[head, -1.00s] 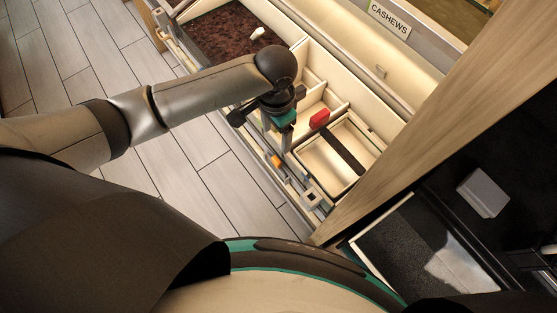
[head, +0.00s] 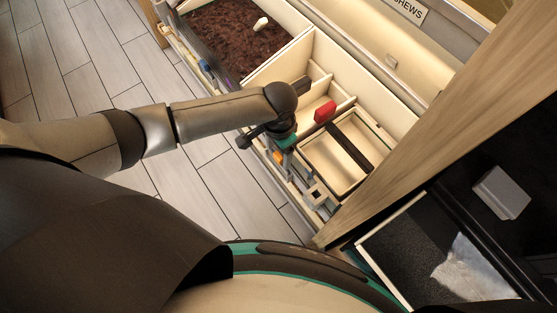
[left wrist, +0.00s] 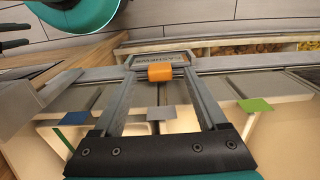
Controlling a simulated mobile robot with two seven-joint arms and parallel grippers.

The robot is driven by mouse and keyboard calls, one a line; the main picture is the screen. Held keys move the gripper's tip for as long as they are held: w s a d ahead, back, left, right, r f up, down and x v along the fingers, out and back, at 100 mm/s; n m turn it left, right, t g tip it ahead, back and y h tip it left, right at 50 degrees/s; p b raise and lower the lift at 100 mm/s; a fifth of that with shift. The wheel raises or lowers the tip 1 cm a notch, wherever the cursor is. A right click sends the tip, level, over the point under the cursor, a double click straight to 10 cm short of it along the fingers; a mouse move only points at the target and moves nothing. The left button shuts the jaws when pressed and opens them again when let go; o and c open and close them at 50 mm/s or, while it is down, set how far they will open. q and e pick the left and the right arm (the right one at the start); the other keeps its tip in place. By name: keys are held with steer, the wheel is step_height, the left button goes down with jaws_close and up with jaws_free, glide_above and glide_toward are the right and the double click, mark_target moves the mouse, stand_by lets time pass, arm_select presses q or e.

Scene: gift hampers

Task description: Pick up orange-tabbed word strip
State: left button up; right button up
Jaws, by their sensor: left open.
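The orange tab (head: 278,157) shows at the front rail of the bins in the head view. In the left wrist view the orange tab (left wrist: 160,73) is a rounded block in front of a small grey-framed plate (left wrist: 160,58) with lettering that is hard to read. My left gripper (head: 286,166) is over the front rail, close to the orange tab. In the left wrist view its two open fingers (left wrist: 158,78) reach toward the tab, which appears between their tips. Whether they touch it cannot be told. My right gripper is not in view.
Blue (left wrist: 73,118), grey (left wrist: 160,113) and green (left wrist: 255,106) tabs lie nearer in the wrist view. A red block (head: 325,111) sits in the divided bin. A wooden post (head: 430,140) stands to the right. A bin of dark brown filling (head: 230,40) is at upper left.

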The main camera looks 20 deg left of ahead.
arm_select(q)
jaws_close()
stand_by(0.5)
